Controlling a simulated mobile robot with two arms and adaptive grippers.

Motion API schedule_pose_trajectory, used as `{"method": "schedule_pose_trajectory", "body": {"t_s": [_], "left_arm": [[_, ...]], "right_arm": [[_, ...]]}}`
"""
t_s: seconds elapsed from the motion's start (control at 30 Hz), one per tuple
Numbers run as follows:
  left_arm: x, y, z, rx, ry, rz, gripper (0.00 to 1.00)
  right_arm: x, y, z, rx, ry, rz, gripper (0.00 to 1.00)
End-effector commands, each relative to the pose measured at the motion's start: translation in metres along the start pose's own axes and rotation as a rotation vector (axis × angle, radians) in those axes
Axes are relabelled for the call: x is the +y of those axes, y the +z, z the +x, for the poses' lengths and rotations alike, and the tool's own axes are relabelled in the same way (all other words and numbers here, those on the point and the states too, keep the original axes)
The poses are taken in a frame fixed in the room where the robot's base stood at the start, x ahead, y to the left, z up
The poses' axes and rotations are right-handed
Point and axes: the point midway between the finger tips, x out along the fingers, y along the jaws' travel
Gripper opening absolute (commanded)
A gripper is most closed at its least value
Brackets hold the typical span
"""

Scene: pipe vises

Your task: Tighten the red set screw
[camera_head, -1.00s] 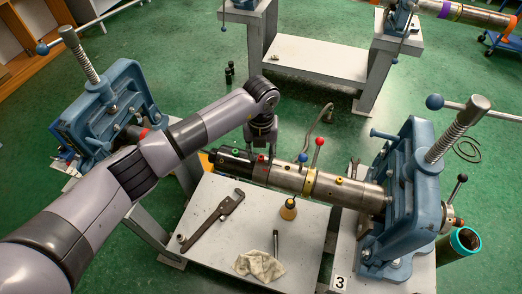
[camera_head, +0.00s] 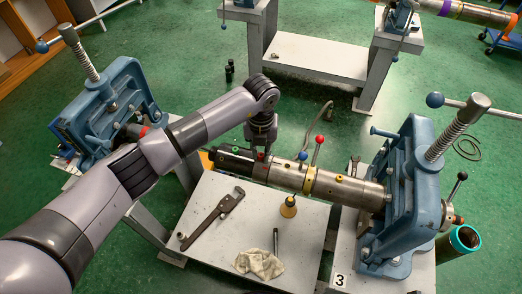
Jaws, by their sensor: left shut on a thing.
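A steel pipe tool (camera_head: 283,175) lies level between two blue vises, with coloured screws along its top. The red set screw (camera_head: 261,156) sits on the left part of the pipe, right under my left gripper. My left gripper (camera_head: 262,150) points down from above and is shut on the red set screw; the fingertips are small and partly hidden. My right gripper is not in view.
A red-knobbed lever (camera_head: 318,149) stands up from the pipe right of the gripper. The right vise (camera_head: 410,200) and left vise (camera_head: 105,105) flank the pipe.

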Motion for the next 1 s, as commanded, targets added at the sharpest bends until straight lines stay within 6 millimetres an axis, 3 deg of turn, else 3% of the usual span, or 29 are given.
{"method": "schedule_pose_trajectory", "body": {"t_s": [0.37, 1.0], "left_arm": [[-0.001, 0.001, 0.003, -0.003, 0.000, 0.076, 0.00], [0.000, 0.001, 0.006, -0.006, 0.002, 0.625, 0.00]], "right_arm": [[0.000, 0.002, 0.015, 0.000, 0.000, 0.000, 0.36], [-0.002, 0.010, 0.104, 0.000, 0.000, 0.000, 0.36]]}}
